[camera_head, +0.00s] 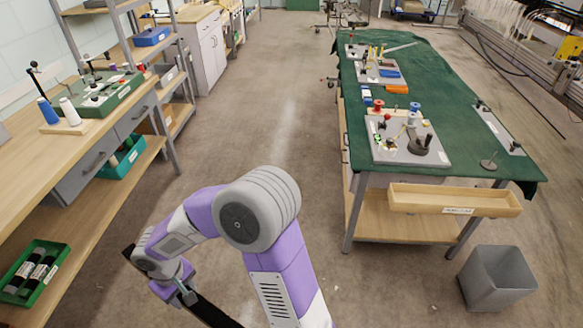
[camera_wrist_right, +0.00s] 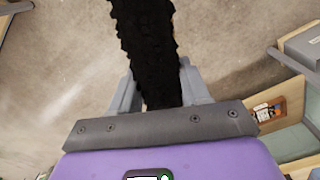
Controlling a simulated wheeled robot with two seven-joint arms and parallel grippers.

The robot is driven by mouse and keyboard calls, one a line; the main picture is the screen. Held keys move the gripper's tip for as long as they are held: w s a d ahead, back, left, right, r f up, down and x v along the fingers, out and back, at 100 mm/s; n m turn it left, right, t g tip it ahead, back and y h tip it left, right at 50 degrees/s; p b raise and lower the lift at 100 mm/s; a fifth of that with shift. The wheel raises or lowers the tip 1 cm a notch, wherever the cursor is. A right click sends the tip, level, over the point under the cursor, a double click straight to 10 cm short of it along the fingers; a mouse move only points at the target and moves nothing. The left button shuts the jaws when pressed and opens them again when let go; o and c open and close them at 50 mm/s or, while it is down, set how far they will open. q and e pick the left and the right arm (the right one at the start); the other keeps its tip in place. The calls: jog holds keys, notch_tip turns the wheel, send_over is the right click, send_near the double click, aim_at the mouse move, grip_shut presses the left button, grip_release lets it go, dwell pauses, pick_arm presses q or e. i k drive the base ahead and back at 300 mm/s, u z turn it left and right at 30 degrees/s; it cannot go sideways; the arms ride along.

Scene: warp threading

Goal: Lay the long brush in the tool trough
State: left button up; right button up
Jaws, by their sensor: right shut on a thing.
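The long brush (camera_head: 212,314) is black and bristly. It runs diagonally at the bottom of the head view, and part of it is hidden behind my right gripper. My right gripper (camera_head: 184,293) is shut on it, in the open space over the floor. In the right wrist view the brush (camera_wrist_right: 147,45) lies between the two grey fingers of the gripper (camera_wrist_right: 158,90) and extends out of the top. A shallow wooden trough (camera_head: 455,209) with a label is on the front edge of the green table, well to the right of the gripper; its inside looks empty. My left gripper is out of view.
The green-covered table (camera_head: 465,110) carries grey boards with spools and small tools. A grey bin (camera_head: 496,280) stands on the floor below the trough. A wooden workbench (camera_head: 55,165) with shelves lines the left. The floor between is clear.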

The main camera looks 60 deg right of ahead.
aim_at(451, 203)
jog(key=z, duration=2.9)
jog(key=i, duration=2.15)
